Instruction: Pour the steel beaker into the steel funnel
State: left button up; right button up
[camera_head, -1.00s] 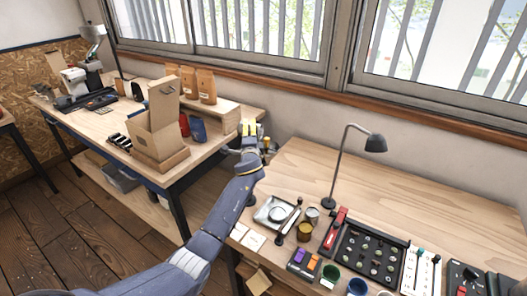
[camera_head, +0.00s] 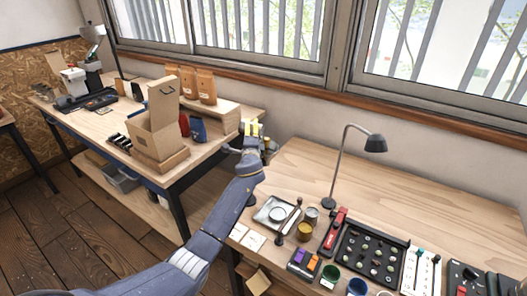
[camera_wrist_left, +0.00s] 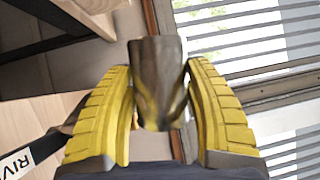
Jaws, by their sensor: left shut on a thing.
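The steel beaker (camera_wrist_left: 157,75) is a dark, shiny metal cup between the two yellow fingers in the left wrist view. My left gripper (camera_head: 257,133) is shut on it, in the air over the gap between the two benches. In the head view the beaker is mostly hidden by the gripper, and I cannot tell how far it is tilted. I cannot clearly pick out the steel funnel in either view. A small steel cup (camera_head: 311,214) stands on the right bench. My right gripper is not in view.
The right bench (camera_head: 410,185) is clear at the back, with a black lamp (camera_head: 375,143) standing on it. A scale with a dish (camera_head: 268,221), a bean tray (camera_head: 369,254) and cups crowd its front. The left bench holds a cardboard box (camera_head: 150,133) and bags (camera_head: 206,86).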

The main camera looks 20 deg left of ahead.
pick_arm(q)
jog(key=shift+d+r+m+t+h, duration=0.1)
jog(key=shift+d+r+m+t, duration=0.15)
jog(key=shift+m, duration=0.5)
jog(key=shift+d+r+m+t+h, duration=0.15)
jog(key=shift+d+m+t, duration=0.15)
jog(key=shift+m, duration=0.5)
jog(key=shift+d+r+m+t+h, duration=0.1)
jog(key=shift+d+r+m+t, duration=0.15)
jog(key=shift+m, duration=0.5)
dwell(3.5)
jog(key=shift+a+f+n+g, duration=0.15)
jog(key=shift+a+n, duration=0.05)
jog(key=shift+n, duration=0.35)
jog(key=shift+a+f+n+g, duration=0.1)
jog(key=shift+a+n+g, duration=0.1)
jog(key=shift+n, duration=0.35)
jog(key=shift+a+f+n+g, duration=0.2)
jog(key=shift+a+n+g, duration=0.05)
jog(key=shift+n, duration=0.45)
